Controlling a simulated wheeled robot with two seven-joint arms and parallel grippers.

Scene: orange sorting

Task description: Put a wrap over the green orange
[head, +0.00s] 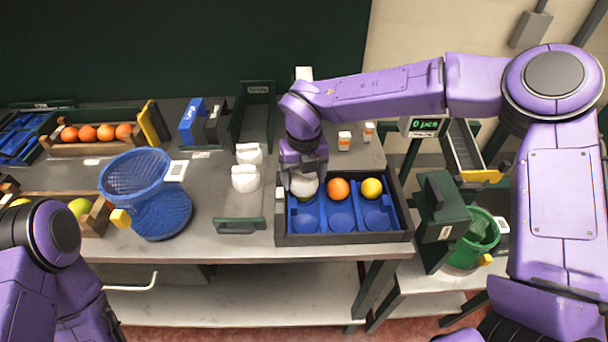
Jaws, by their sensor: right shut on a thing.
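My right gripper (303,176) points down over the back-left cup of the blue tray insert (340,221). It is shut on a white wrap (304,187), which sits low at that cup. The wrap and gripper cover the cup, so I cannot clearly see a green orange under them. An orange fruit (338,188) and a yellow fruit (372,188) sit bare in the other back cups. The front cups are empty. More white wraps (244,179) stand left of the tray. My left arm shows at the lower left, but its gripper is out of view.
A dark tray frame (345,239) surrounds the insert. A blue basket (136,176) stands to the left, near a crate with a green fruit (79,207). A crate of oranges (105,132) is behind. Small orange-and-white bottles (344,140) stand behind the tray. A green bin (478,240) is at right.

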